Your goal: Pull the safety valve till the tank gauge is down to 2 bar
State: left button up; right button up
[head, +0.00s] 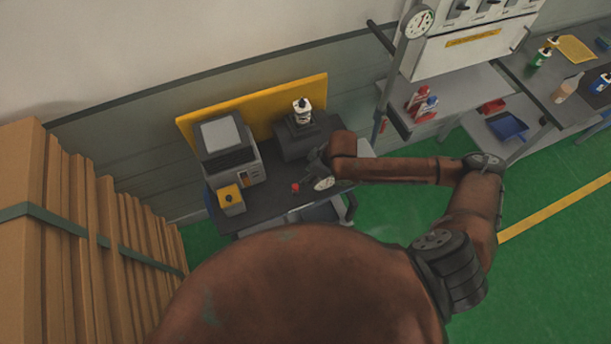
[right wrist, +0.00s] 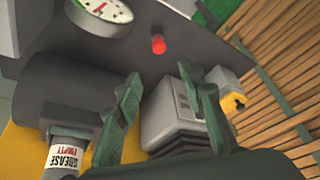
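A small red knob (head: 295,187), probably the safety valve, is on the dark bench unit; it also shows in the right wrist view (right wrist: 158,45). A round white gauge (head: 323,184) is beside it, cut by the top edge in the right wrist view (right wrist: 104,9). I cannot read its value. A dark rounded body (right wrist: 80,92), perhaps the tank, lies behind the left finger. My right gripper (right wrist: 160,73) is open and empty, its fingers apart on either side below the knob. In the head view it (head: 316,158) is small and dark over the bench. My left gripper is out of view.
A larger gauge (head: 418,22) hangs upper right. Upright brown boards (head: 80,210) are at left.

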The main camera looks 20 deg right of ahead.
jog(key=shift+a, duration=0.1)
dwell(0.4)
jog(key=s+a+t+y, duration=0.1)
jog(key=s+a, duration=0.2)
jog(key=a, duration=0.2)
jog(key=s+d+f+m+h, duration=0.25)
jog(key=s+d+m, duration=0.25)
jog(key=s+d, duration=0.5)
jog(key=s+d+f+m+h, duration=0.2)
jog(key=s+d+m+h, duration=0.15)
jog(key=s+d, duration=0.7)
notch_tip(320, 180, down, 38)
jog(key=f+g+y+b, duration=0.1)
jog(key=g+b, duration=0.1)
jog(key=b, duration=0.7)
jog(key=s+f+b, duration=0.4)
jog(key=s+f, duration=0.6)
jog(key=f, duration=0.3)
jog(key=s+f+g+b, duration=0.1)
jog(key=s+f+b, duration=0.3)
jog(key=s+f, duration=0.5)
notch_tip(320, 180, down, 4)
jog(key=shift+s+f+y, duration=0.15)
jog(key=shift+s+y, duration=0.15)
jog(key=shift+s, duration=0.05)
